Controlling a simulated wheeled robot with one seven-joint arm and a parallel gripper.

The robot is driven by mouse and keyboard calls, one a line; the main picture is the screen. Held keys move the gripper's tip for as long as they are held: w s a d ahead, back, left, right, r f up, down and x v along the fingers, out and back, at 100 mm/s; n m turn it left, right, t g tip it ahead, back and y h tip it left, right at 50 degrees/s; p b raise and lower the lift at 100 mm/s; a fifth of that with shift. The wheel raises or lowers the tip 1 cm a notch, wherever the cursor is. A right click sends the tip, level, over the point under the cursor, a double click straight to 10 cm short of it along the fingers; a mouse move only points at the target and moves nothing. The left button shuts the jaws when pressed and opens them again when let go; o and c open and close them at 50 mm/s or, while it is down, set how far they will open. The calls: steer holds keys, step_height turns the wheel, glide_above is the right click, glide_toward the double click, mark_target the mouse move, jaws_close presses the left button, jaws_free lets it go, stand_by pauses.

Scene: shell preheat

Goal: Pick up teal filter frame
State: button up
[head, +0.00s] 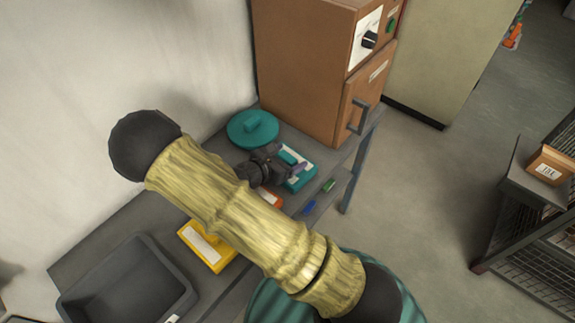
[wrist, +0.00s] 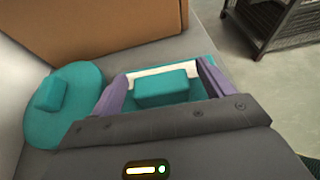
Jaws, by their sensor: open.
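The teal filter frame (head: 304,176) lies on the grey bench in front of the brown cabinet. In the wrist view the teal filter frame (wrist: 208,90) has a pale inner panel and a raised teal block in its middle. My gripper (head: 287,168) is over the frame. In the wrist view my gripper (wrist: 163,72) is open, with its two purple fingers on either side of the raised block. I see space between the fingers and the block. The frame's near edge is hidden by the gripper body.
A round teal lid (head: 252,128) with a knob lies left of the frame. A brown cabinet (head: 310,70) stands behind. A yellow frame (head: 207,250), an orange piece (head: 268,196) and a grey bin (head: 130,285) are toward the near side. Small blue (head: 309,207) and green (head: 328,185) pieces lie at right.

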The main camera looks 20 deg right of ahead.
mark_target(287, 156)
steer(key=c, duration=1.3)
steer(key=shift+o, duration=0.2)
step_height(287, 156, up, 10)
